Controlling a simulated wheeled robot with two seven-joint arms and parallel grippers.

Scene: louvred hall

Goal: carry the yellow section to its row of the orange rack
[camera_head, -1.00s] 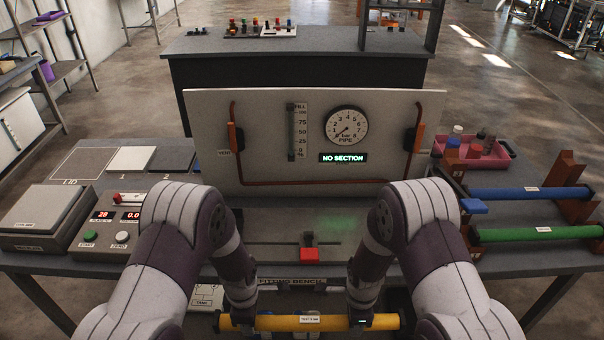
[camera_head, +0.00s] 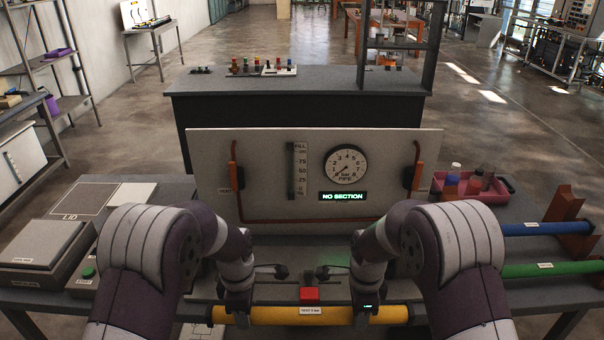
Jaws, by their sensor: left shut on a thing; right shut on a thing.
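The yellow section (camera_head: 285,315) is a yellow pipe with a white label, lying crosswise at the bottom centre of the view. My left gripper (camera_head: 235,312) is shut on it near its left end. My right gripper (camera_head: 366,309) is shut on it near its right end. The orange rack (camera_head: 566,213) stands on the right of the bench. It holds a blue section (camera_head: 530,229) and a green section (camera_head: 540,268) in separate rows. My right arm hides the rack's left side.
A panel with a gauge (camera_head: 345,166) stands behind, its display reading NO SECTION. A red block (camera_head: 310,293) sits just behind the yellow section. A pink tray (camera_head: 484,190) with bottles is at the right. A grey box (camera_head: 45,242) is at the left.

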